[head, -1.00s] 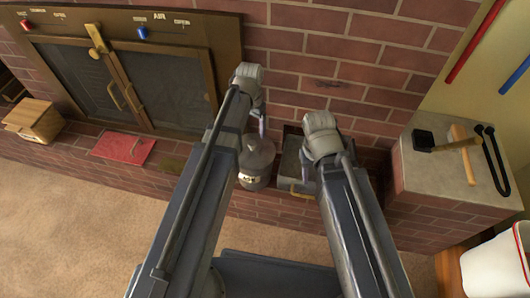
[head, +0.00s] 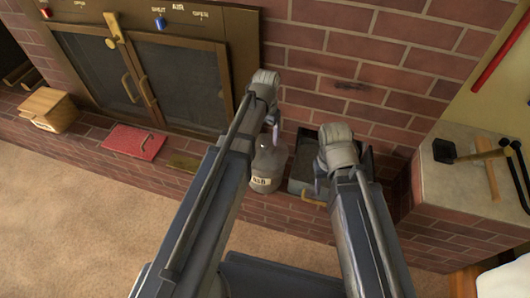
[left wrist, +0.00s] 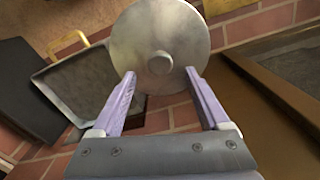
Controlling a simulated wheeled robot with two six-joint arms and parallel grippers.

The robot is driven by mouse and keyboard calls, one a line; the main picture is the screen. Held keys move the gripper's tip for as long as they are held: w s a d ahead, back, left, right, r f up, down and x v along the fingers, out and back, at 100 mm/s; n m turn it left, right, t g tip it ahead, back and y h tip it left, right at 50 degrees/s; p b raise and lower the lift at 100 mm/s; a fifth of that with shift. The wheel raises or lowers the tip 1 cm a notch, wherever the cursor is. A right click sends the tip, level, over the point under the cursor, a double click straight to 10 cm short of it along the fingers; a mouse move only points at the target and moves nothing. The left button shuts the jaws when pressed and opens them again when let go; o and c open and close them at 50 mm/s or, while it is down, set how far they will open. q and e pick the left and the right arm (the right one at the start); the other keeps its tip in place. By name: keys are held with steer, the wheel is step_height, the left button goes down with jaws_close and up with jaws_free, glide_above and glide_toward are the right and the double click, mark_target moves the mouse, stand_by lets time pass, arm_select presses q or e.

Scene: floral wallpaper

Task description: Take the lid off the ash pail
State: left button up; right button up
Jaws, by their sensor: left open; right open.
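The ash pail (head: 264,178) is a grey metal pail with a pale label, standing on the brick hearth between my two arms in the head view. Its round lid (left wrist: 185,40) with a central knob (left wrist: 160,63) is on the pail in the left wrist view. My left gripper (head: 274,133) is above the pail. In the left wrist view its open fingers (left wrist: 160,76) reach to either side of the knob; I cannot tell whether they touch it. My right gripper (head: 322,182) is over the grey tray to the right, its fingers partly hidden by the arm.
A grey tray (head: 297,187) with a yellow handle stands right of the pail. A fireplace with glass doors (head: 180,75) is behind left. A red pad (head: 133,141) and wooden box (head: 47,108) lie left. A hammer (head: 470,153) lies on the right ledge.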

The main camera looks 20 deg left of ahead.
mark_target(265, 143)
arm_select(q)
steer(key=f+b, duration=0.2)
steer(key=f, duration=0.1)
steer(key=f+b, duration=0.1)
steer(key=shift+s+a+f, duration=0.1)
steer(key=shift+s+f, duration=0.05)
steer(key=shift+s, duration=0.1)
jaws_close()
stand_by(0.4)
